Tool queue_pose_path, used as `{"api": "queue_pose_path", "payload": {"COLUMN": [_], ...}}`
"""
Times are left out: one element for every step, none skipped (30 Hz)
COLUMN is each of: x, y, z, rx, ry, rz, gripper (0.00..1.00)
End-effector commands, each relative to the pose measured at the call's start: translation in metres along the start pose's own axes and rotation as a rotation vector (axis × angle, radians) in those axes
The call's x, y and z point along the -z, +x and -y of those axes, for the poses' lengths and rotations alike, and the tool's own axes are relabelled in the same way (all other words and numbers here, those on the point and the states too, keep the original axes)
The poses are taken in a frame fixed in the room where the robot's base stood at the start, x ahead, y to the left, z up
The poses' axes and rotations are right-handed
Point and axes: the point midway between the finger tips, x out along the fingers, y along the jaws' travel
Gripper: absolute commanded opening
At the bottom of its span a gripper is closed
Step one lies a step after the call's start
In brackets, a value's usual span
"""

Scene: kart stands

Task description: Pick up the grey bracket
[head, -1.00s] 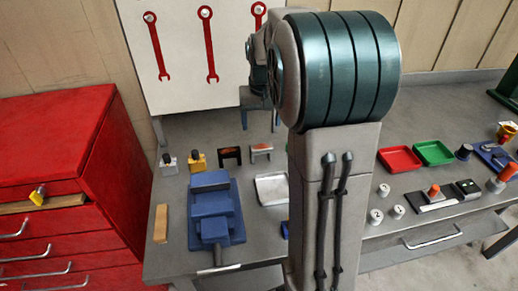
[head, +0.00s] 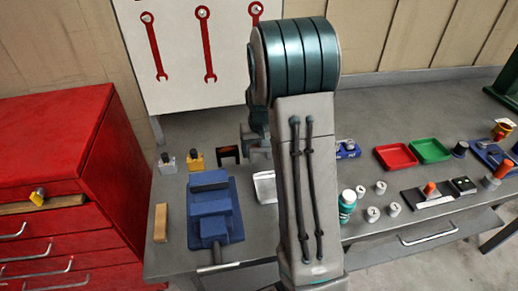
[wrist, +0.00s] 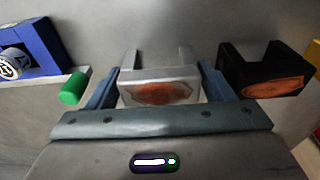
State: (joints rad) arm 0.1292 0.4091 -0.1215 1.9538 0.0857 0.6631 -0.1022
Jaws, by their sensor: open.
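The grey bracket (wrist: 160,88) is a light, U-shaped piece with a worn orange patch on its near face. In the wrist view it lies between the two blue-grey fingers of my gripper (wrist: 159,72), which is open with one finger on either side. Whether either finger touches it I cannot tell. In the head view my arm and gripper hide most of the bracket. A black bracket (wrist: 268,80) of similar shape stands just right of the right finger; in the head view this black bracket (head: 228,152) stands left of my gripper.
A blue vise (head: 210,212) stands in front on the grey bench. A pale tray (head: 265,188) lies partly behind my arm. In the wrist view a green-tipped part (wrist: 74,87) lies near the left finger. Red (head: 396,157) and green trays (head: 430,150) lie farther right.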

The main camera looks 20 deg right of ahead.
Motion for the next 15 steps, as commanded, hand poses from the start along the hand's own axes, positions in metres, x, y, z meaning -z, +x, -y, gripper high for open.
{"api": "queue_pose_path", "payload": {"x": [0.0, 0.0001, 0.0001, 0.0002, 0.0002, 0.0001, 0.0001, 0.0001, 0.0001, 0.0001, 0.0001, 0.0001, 0.0001, 0.0006, 0.0006], "y": [0.0022, 0.0028, 0.0031, 0.0031, 0.0031, 0.003, 0.003, 0.0029, 0.0029, 0.0029, 0.0029, 0.0028, 0.0028, 0.0021, 0.0021], "z": [-0.0001, -0.0001, 0.0, 0.0, 0.0, 0.0, 0.0, 0.0, 0.0, 0.0, 0.0, 0.0, 0.0, 0.0, 0.0], "rx": [0.0, 0.0, 0.0, 0.0, 0.0, 0.0, 0.0, 0.0, 0.0, 0.0, 0.0, 0.0, 0.0, 0.0, 0.0], "ry": [0.0, 0.0, 0.0, 0.0, 0.0, 0.0, 0.0, 0.0, 0.0, 0.0, 0.0, 0.0, 0.0, 0.0, 0.0], "rz": [0.0, -0.001, -0.001, -0.002, -0.002, -0.001, -0.001, -0.001, -0.001, -0.001, -0.001, -0.001, -0.001, -0.003, -0.003], "gripper": [0.75, 0.75, 0.75, 0.75, 0.75, 0.75, 0.75, 0.72, 0.61, 0.52, 0.44, 0.33, 0.27, 0.27, 0.27]}}
